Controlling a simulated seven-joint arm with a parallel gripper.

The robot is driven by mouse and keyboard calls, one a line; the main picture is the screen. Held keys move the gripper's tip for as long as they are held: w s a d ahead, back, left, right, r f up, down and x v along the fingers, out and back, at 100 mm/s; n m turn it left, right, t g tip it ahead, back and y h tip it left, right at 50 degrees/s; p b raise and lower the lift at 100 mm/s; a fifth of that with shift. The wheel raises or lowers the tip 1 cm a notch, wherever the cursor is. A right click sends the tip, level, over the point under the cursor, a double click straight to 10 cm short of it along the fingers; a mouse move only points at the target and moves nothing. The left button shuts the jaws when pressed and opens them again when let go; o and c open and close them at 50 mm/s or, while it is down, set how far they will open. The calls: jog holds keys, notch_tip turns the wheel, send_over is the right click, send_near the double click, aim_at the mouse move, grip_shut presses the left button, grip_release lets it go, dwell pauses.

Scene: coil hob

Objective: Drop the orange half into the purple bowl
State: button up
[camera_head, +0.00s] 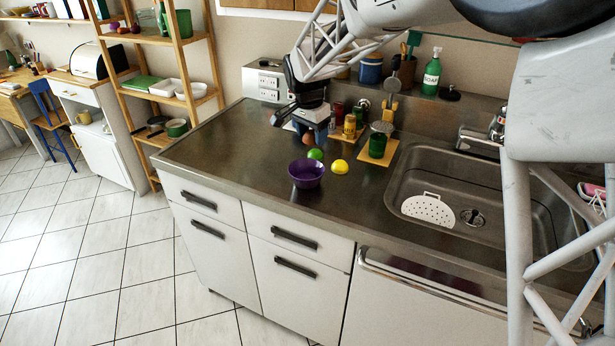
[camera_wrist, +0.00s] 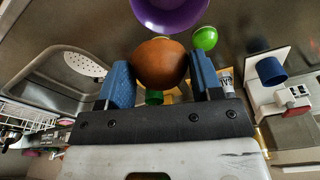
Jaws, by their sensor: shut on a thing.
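The orange half (camera_wrist: 160,64) is between the two blue fingers of my gripper (camera_wrist: 161,82) in the wrist view, and the fingers are shut on it. In the head view my gripper (camera_head: 308,137) is over the counter, behind the purple bowl, and only a small brownish part of the orange half (camera_head: 307,139) shows below it. The purple bowl (camera_head: 306,174) stands on the counter, nearer its front edge. In the wrist view the purple bowl (camera_wrist: 170,16) is cut off by the top edge, just beyond the orange half. The bowl's inside looks empty in the head view.
A green lime (camera_head: 316,154) and a yellow lemon (camera_head: 339,166) lie beside the bowl. A green cup (camera_head: 377,145) stands on a wooden board to the right, with jars behind. The sink (camera_head: 470,190) is further right. The counter left of the bowl is clear.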

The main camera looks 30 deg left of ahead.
jog(key=shift+f, duration=2.6)
jog(key=o, duration=1.1)
jog(key=shift+c, duration=0.2)
jog(key=shift+r, duration=0.15)
jog(key=shift+s+a+r, duration=0.1)
jog(key=shift+s+r, duration=0.05)
jog(key=shift+r, duration=1.1)
jog(key=shift+s+d+r, duration=0.1)
jog(key=shift+s+r, duration=0.05)
jog(key=shift+r, duration=1.05)
jog(key=shift+s+a+r, duration=0.1)
jog(key=shift+s+r, duration=0.05)
jog(key=shift+r, duration=1.1)
